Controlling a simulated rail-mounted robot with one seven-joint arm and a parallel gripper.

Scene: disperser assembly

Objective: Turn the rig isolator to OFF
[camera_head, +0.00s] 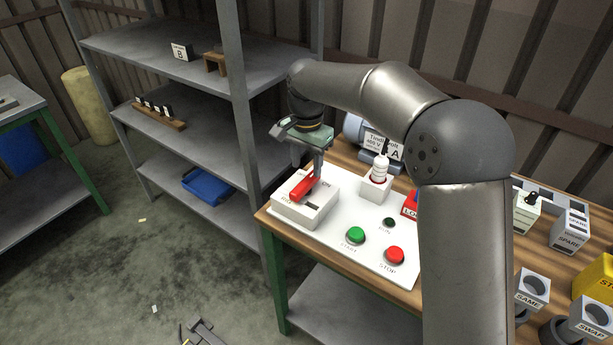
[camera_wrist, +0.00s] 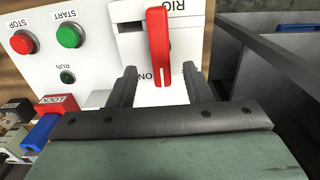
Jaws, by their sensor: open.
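The rig isolator (camera_head: 304,211) is a white box with a red handle (camera_head: 303,188) at the left end of a white panel. The wrist view shows the red handle (camera_wrist: 158,45) pointing at the "ON" label (camera_wrist: 157,76). My gripper (camera_wrist: 160,82) is open, with one finger on each side of the handle's end and a visible gap on both sides. In the head view my gripper (camera_head: 318,165) reaches down over the isolator from above. The OFF label cannot be made out.
The panel (camera_head: 340,225) also carries a green START button (camera_head: 356,235), a red STOP button (camera_head: 395,255) and a RUN lamp (camera_head: 389,222). A grey shelf unit (camera_head: 180,128) stands left of the bench.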

